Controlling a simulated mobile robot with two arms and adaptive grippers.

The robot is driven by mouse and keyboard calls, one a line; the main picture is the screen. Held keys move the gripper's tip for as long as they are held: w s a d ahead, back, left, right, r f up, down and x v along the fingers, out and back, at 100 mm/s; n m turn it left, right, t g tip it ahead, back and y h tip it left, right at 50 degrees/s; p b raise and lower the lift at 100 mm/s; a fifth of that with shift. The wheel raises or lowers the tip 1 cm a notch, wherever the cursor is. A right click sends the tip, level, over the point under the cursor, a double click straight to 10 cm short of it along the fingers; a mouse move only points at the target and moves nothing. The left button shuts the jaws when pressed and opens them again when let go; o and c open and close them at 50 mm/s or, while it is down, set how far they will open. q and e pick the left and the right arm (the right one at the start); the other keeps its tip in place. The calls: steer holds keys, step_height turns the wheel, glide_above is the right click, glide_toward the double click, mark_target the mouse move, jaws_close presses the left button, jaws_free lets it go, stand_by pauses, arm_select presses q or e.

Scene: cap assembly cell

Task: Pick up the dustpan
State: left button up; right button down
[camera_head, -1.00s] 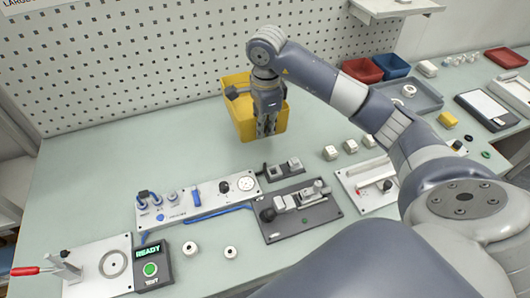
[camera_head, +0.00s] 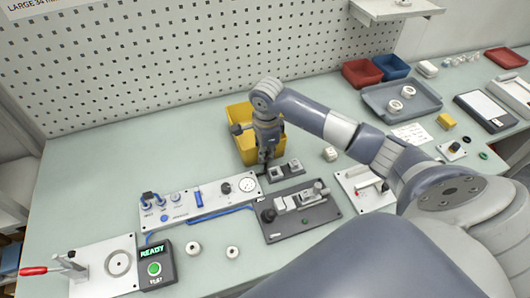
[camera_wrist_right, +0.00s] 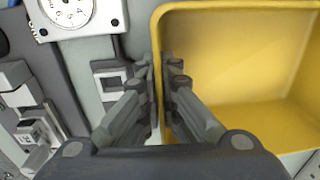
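I see no clear dustpan shape; a yellow open bin (camera_head: 246,151) stands out behind the fixtures in the head view. In the right wrist view the bin (camera_wrist_right: 240,70) fills the right half and looks empty inside. My right gripper (camera_head: 267,158) points down at the bin's near right side. In the wrist view its fingers (camera_wrist_right: 162,75) lie on either side of the bin's wall, closed on it. Whether the bin touches the table is unclear. My left gripper is out of view.
Near the bin are a dark small fixture (camera_head: 293,167), a grey clamp plate (camera_head: 290,232) and a white panel with a dial (camera_head: 180,216). A READY box (camera_head: 155,264) stands front left. A grey tray (camera_head: 430,100) lies right. The table's left back is clear.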

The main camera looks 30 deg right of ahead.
steer(key=shift+f, duration=0.25)
steer(key=c, duration=1.8)
jaws_free()
steer(key=shift+r, duration=0.1)
steer(key=shift+r, duration=0.1)
